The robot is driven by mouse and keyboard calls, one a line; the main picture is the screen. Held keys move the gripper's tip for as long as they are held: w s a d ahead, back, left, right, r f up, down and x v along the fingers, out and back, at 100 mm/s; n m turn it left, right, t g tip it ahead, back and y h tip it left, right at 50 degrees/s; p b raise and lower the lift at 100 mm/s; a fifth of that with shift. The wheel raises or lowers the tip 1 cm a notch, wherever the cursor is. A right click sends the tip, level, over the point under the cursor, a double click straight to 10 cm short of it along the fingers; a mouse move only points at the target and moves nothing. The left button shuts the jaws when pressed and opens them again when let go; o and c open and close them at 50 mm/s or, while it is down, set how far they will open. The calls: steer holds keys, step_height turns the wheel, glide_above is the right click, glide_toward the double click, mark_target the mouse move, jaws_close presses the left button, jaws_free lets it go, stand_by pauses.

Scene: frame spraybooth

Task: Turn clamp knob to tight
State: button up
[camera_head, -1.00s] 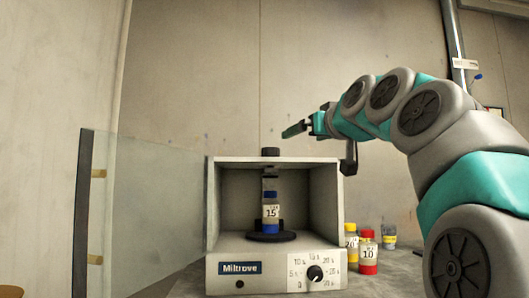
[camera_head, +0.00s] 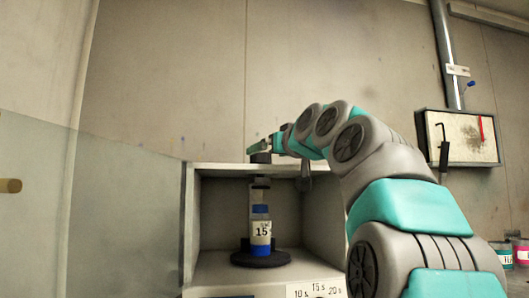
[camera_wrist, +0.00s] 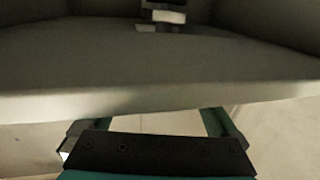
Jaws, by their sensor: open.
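The black clamp knob (camera_head: 261,158) sits on top of the grey booth (camera_head: 215,166), in the head view. Below it, inside the booth, the clamp stem (camera_head: 260,183) comes down over a bottle labelled 15 (camera_head: 261,228), with a blue cap and blue base. The bottle stands upright on a black round plate (camera_head: 240,259). My gripper (camera_head: 258,147) is open just above the knob; whether it touches the knob cannot be told. In the wrist view, my open gripper (camera_wrist: 157,122) has nothing between its fingers, and a pale booth edge lies ahead.
The clear door (camera_head: 120,215) stands swung open at the left. A wall board (camera_head: 460,138) hangs at the right, with coloured containers (camera_head: 510,253) below it. My arm covers the booth's right side. Space above the booth's left side is clear.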

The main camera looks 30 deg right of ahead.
mark_target(265, 153)
steer(key=shift+w+d, duration=0.1)
steer(key=shift+w, duration=1.4)
steer(key=c, duration=1.4)
steer(key=shift+o, duration=0.2)
